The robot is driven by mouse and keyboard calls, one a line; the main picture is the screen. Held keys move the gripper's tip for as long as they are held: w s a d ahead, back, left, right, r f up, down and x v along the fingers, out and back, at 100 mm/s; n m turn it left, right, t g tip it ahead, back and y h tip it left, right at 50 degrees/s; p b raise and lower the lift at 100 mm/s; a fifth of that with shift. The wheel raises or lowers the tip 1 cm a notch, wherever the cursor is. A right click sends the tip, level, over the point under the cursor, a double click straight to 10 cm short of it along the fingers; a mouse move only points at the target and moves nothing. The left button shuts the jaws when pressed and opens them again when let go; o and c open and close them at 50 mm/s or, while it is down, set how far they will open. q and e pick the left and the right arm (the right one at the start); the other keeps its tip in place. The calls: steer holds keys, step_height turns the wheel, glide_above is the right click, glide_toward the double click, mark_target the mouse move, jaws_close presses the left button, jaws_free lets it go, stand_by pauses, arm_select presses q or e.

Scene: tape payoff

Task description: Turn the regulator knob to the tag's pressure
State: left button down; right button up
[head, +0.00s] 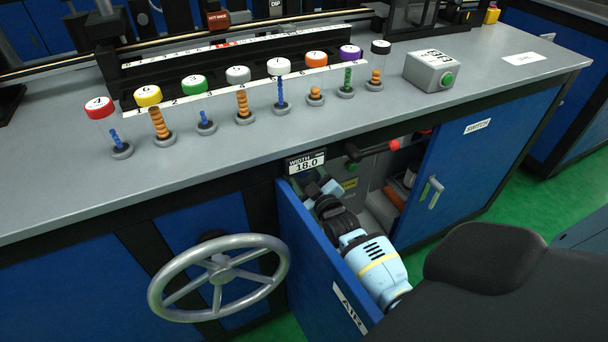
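My light-blue and black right arm reaches from the lower right into the open cabinet under the bench. Its gripper (320,187) is inside the opening, behind the AIR door (325,265). The fingertips are too small and too covered to show whether they are open or shut, or whether they touch anything. My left gripper is not in view.
A red-tipped lever (393,145) sticks out at the cabinet top. The SWITCH door (458,165) stands to the right. A grey handwheel (219,275) is left of the AIR door. A display (306,163) reads WIDTH 18.0. Several numbered coloured caps stand on the grey bench (180,175).

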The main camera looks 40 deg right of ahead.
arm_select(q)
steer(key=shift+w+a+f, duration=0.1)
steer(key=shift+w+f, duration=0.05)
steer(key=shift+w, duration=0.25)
arm_select(e)
steer(key=shift+x, duration=0.8)
steer(key=shift+c, duration=0.4)
steer(key=c, duration=0.9)
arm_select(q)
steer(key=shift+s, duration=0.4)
